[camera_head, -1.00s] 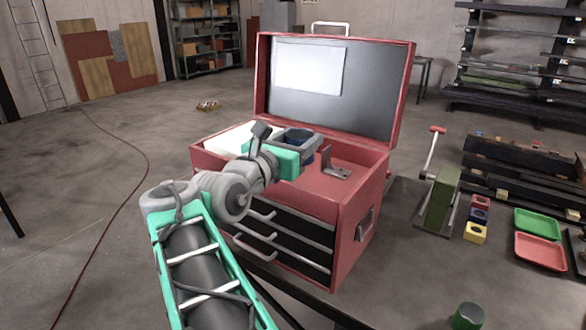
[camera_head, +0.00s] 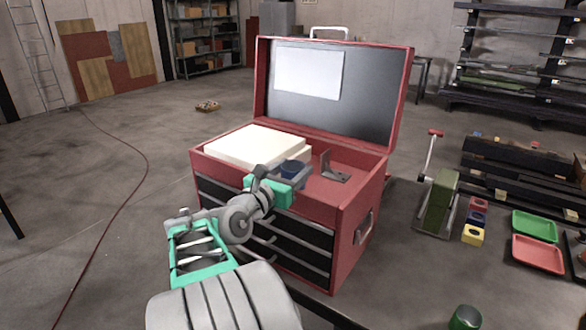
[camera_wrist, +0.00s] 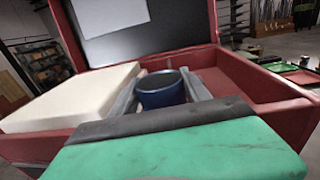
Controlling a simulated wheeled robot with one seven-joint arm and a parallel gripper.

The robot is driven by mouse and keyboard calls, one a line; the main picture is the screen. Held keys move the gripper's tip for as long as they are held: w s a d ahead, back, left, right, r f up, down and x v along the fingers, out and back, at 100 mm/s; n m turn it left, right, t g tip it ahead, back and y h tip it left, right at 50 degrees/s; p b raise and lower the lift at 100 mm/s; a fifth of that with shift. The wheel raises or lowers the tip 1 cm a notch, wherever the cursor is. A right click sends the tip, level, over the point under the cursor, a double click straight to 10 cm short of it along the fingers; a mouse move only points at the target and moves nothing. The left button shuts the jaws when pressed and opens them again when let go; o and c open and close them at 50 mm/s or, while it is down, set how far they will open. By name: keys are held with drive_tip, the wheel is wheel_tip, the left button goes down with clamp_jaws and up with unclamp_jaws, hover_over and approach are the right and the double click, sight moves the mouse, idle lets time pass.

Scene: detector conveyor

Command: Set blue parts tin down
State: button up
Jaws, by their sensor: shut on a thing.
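The blue parts tin (camera_head: 292,168) is a small round open tin, held upright between my gripper's fingers (camera_head: 296,172). In the wrist view the tin (camera_wrist: 162,92) sits between the two grey fingers (camera_wrist: 160,93), which are shut on it. It is over the front middle of the open top compartment of the red toolbox (camera_head: 346,215). The tin's base is hidden by my gripper, so I cannot tell whether it touches the compartment floor.
A white block (camera_head: 255,145) fills the compartment's left side. A grey angle bracket (camera_head: 335,170) stands right of the tin. The raised lid (camera_head: 330,90) is behind. To the right are a green-bodied lever tool (camera_head: 438,200), coloured blocks, and green and red trays (camera_head: 537,253).

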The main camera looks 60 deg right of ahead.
drive_tip(key=shift+f, duration=0.45)
drive_tip(key=o, duration=1.4)
drive_tip(key=shift+f, duration=0.15)
drive_tip(key=shift+r, duration=0.4)
drive_tip(key=w+a+b, duration=0.1)
drive_tip(key=a+b, duration=0.1)
drive_tip(key=a, duration=1)
drive_tip(key=w+a+f+m+t+y, duration=0.6)
drive_tip(key=w+a+f+m+y, duration=0.4)
drive_tip(key=w+a+f, duration=0.4)
drive_tip(key=s+a+f+m+y, duration=0.1)
drive_tip(key=a+f+m+y, duration=0.1)
drive_tip(key=a, duration=0.5)
drive_tip(key=s+a+f+m+y, duration=0.1)
drive_tip(key=s+a+m+y, duration=0.1)
drive_tip(key=a, duration=0.6)
drive_tip(key=s+a+f+m+g+y, duration=0.1)
drive_tip(key=s+a+f+m+y, duration=0.1)
drive_tip(key=a, duration=0.6)
drive_tip(key=shift+f+m+y, duration=0.35)
drive_tip(key=shift+m+y, duration=0.15)
drive_tip(key=shift+y, duration=0.5)
